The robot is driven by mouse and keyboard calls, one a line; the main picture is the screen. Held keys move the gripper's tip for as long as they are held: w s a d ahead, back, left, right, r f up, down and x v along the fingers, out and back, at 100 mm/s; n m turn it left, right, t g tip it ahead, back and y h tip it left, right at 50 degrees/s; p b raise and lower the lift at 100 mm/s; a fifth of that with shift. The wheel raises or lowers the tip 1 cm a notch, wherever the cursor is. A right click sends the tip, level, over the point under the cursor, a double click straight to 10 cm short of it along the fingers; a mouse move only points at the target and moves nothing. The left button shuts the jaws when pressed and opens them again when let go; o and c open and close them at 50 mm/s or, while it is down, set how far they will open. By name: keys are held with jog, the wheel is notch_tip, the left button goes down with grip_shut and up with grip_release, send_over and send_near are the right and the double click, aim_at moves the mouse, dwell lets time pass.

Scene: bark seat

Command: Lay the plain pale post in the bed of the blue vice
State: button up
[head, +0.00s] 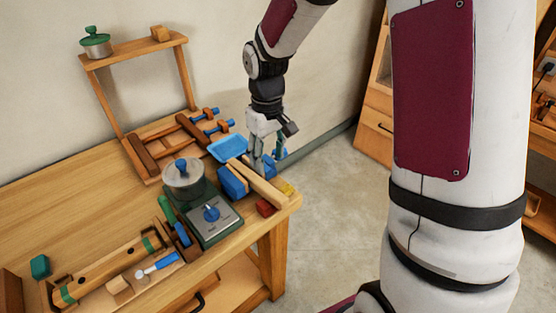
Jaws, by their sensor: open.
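A plain pale post (262,187) lies slantwise near the right corner of the wooden bench. A blue block-like part (232,182), which looks like part of the blue vice, stands close along the post's left side. More blue shows behind the post, partly hidden by my gripper. The post seems to lie between these blue parts, but I cannot tell whether it rests on the bed. My gripper (267,163) points down at the far part of the post, with its fingers open. I cannot tell whether they touch the post.
A blue tray (228,148) lies behind. A red block (265,208) and a yellow piece (287,189) sit near the bench corner. A wooden clamp frame (170,143) stands at the back.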

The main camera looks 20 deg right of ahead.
jog(key=s+r+m+t, duration=0.25)
jog(key=s+r, duration=0.65)
jog(key=r, duration=0.5)
jog(key=s+r+m+t, duration=0.1)
jog(key=s+r+t, duration=0.2)
jog(key=s, duration=0.9)
jog(key=shift+w+v, duration=0.3)
jog(key=shift+v, duration=0.95)
jog(key=shift+a+r, duration=0.1)
jog(key=shift+r, duration=0.05)
